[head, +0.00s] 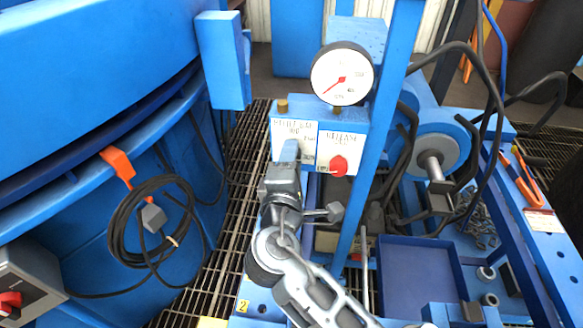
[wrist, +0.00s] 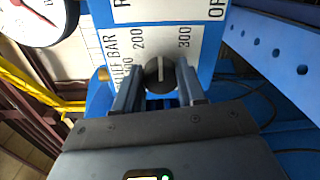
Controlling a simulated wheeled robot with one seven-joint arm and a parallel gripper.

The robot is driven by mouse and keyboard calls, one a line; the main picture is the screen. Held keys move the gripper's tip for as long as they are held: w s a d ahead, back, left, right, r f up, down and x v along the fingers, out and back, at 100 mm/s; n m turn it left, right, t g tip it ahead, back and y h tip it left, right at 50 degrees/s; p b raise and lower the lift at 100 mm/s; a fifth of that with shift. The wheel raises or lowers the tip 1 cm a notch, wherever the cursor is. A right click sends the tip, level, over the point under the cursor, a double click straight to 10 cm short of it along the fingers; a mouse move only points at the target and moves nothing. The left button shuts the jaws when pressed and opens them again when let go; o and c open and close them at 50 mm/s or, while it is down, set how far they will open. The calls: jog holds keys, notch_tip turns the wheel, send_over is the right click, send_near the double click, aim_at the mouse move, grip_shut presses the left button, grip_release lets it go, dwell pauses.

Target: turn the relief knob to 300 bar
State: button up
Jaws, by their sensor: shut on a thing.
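The relief knob (wrist: 161,85) is a dark round knob with a pale pointer line, on a white plate (wrist: 128,42) marked 100, 200 and 300. In the wrist view the line points up, between the 200 and 300 marks. My gripper (wrist: 158,71) is shut on the knob, one finger on each side. In the head view my gripper (head: 289,152) reaches the left white label of the blue valve block (head: 309,104) and hides the knob. A pressure gauge (head: 342,75) stands above the block, its red needle pointing down-left.
A red release knob (head: 338,165) sits close to the right of my gripper on the same block. A blue upright post (head: 382,120) stands just right of it. Black hoses (head: 480,75) loop farther right. A large blue furnace wall (head: 90,60) with a coiled cable (head: 150,225) fills the left.

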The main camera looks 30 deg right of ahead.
jog(key=shift+f+m+b, duration=0.15)
jog(key=shift+m+b, duration=1.15)
jog(key=shift+m, duration=0.1)
jog(key=shift+f+m+b, duration=0.1)
jog(key=shift+m+b, duration=1.15)
jog(key=shift+m, duration=0.15)
jog(key=o, duration=1.1)
jog(key=shift+r, duration=0.15)
jog(key=shift+c, duration=0.2)
jog(key=v, duration=0.7)
jog(key=shift+s, duration=0.45)
jog(key=shift+a, duration=0.15)
